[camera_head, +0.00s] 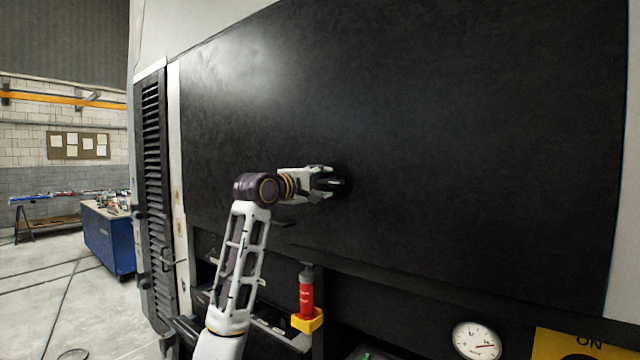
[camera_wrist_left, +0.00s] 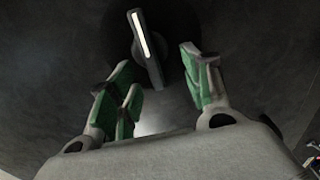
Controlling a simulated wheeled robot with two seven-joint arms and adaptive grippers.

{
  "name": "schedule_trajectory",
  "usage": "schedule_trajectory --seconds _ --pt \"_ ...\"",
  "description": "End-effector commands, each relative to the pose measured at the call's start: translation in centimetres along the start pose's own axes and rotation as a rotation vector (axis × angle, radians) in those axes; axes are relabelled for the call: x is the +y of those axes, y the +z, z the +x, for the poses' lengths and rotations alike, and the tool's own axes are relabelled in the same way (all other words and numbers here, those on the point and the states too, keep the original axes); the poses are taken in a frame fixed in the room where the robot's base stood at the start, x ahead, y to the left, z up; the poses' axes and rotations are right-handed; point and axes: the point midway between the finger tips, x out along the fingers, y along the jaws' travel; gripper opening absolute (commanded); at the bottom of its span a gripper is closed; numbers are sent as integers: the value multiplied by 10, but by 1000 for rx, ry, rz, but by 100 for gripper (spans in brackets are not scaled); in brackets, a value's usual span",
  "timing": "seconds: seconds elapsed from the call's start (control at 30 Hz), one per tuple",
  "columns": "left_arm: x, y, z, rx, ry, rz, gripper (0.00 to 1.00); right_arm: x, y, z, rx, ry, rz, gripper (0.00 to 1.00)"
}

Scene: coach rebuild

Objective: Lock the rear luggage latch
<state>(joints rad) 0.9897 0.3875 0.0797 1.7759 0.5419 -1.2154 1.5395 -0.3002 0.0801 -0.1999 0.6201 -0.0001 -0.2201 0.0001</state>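The luggage latch (camera_head: 340,181) is a small dark handle in a round black recess on the large black panel (camera_head: 450,130). In the left wrist view the latch handle (camera_wrist_left: 148,48) is a narrow bar with a bright strip, tilted slightly from vertical. My left gripper (camera_head: 328,182) is at the latch. In the left wrist view its green-padded fingers (camera_wrist_left: 165,88) stand apart, one on each side of the lower end of the handle, with gaps visible. Whether a finger touches the handle cannot be told. My right gripper is not in view.
Below the panel are a red cylinder (camera_head: 306,292) in a yellow holder, a round gauge (camera_head: 477,341) and a yellow ON sign (camera_head: 580,345). A louvred door (camera_head: 154,200) stands at the left. A blue cabinet (camera_head: 108,240) is farther back, with open floor before it.

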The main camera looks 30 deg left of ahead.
Motion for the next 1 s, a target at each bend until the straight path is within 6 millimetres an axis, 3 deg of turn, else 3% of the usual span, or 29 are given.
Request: schedule_trajectory --seconds 0.57,1.0 --pt "1 0 -9 0 3 0 53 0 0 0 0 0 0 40" --pt "1 -1 -55 1 3 1 53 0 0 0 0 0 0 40"
